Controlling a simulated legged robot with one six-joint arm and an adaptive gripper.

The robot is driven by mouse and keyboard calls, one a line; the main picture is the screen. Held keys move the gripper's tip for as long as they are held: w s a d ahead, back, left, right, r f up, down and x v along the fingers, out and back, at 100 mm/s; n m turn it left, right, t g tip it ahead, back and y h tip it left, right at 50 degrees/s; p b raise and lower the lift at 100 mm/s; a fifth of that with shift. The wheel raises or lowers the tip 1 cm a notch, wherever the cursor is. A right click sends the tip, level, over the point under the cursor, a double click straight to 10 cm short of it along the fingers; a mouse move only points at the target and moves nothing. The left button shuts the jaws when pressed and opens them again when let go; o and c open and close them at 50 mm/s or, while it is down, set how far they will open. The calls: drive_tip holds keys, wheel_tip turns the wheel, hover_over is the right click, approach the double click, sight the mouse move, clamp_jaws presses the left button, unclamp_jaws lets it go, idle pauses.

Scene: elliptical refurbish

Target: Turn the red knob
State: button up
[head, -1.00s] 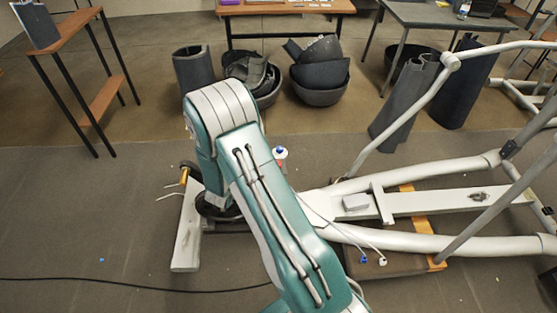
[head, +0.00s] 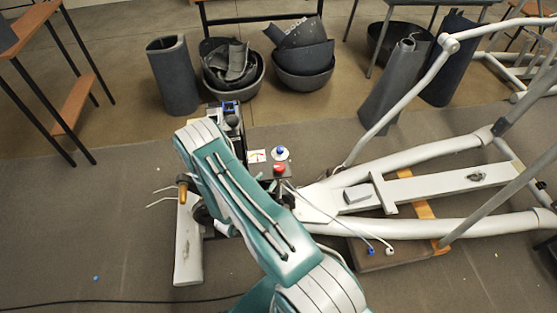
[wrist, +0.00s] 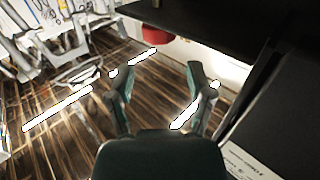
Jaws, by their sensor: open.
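The red knob (head: 279,169) sits on a small dark panel beside the elliptical machine (head: 430,200) in the head view. A round white part with a blue top (head: 280,153) is just behind it. In the wrist view my gripper (wrist: 158,85) is open, its two green-grey fingers apart with nothing between them. A red round thing (wrist: 157,33) shows beyond the fingertips, partly cut off by a dark edge; I cannot tell whether it is the red knob. In the head view my arm stands left of the knob, and I cannot make out the fingers there.
A white gauge (head: 257,156) is left of the knob. Cables run from the panel to the right. Grey tubs (head: 303,65) and a rolled mat (head: 172,75) stand behind. In the wrist view a dark flat surface (wrist: 225,20) overhangs at the upper right.

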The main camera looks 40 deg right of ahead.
sight(279, 168)
drive_tip(key=x, duration=0.9)
drive_tip(key=shift+w+d, duration=0.1)
drive_tip(key=shift+d, duration=0.25)
drive_tip(key=shift+c, duration=0.4)
drive_tip(key=c, duration=0.8)
